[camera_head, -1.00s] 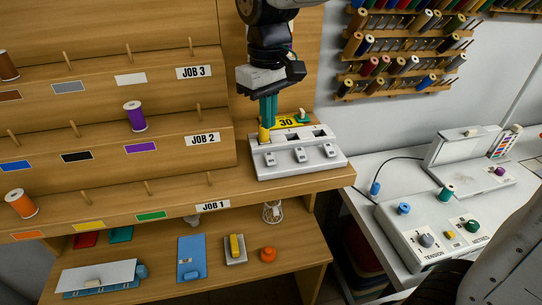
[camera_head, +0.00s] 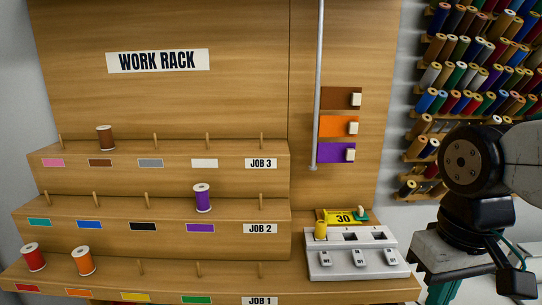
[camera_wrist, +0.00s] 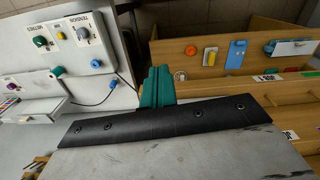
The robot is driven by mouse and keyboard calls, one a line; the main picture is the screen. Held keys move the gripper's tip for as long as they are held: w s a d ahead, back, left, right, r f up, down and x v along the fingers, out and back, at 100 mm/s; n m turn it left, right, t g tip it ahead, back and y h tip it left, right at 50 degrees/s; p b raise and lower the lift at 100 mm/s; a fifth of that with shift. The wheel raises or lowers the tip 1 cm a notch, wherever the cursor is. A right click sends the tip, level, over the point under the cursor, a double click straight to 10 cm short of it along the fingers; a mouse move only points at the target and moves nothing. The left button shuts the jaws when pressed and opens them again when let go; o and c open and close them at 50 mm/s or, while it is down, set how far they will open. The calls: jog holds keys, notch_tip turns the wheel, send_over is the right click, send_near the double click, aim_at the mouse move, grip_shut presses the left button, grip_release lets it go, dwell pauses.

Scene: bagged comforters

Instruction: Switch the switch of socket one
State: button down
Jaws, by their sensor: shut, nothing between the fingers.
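A white socket strip (camera_head: 318,271) sits at the right end of the rack's lower shelf. It has a row of socket openings at the back and three small switches in front: left (camera_head: 326,258), middle (camera_head: 357,257) and right (camera_head: 390,257). A yellow piece (camera_head: 321,230) stands in or at the left socket; the other two openings look empty. The switch positions and markings are too small to read. My gripper, with teal fingers (camera_head: 441,292), is right of the strip, apart from it and partly cut off. In the wrist view the fingers (camera_wrist: 155,87) are shut and empty.
A yellow card marked 30 (camera_head: 343,218) stands behind the strip. A grey vertical rod (camera_head: 317,90) hangs above it, beside brown, orange and purple panels. A white machine (camera_wrist: 80,42) shows in the wrist view.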

jog(key=shift+m+t, duration=0.7)
jog(key=s+d, duration=0.2)
jog(key=s, duration=0.1)
jog(key=shift+s+d+r, duration=0.15)
jog(key=shift+d+r, duration=0.1)
jog(key=shift+d, duration=0.15)
jog(key=shift+a, duration=0.1)
jog(key=w+a+r, duration=0.4)
jog(key=w+a, duration=0.3)
jog(key=w, duration=0.2)
jog(key=w+a+r+g, duration=0.1)
jog(key=w+a+r, duration=0.4)
jog(key=w+a, duration=0.3)
jog(key=shift+w, duration=1.1)
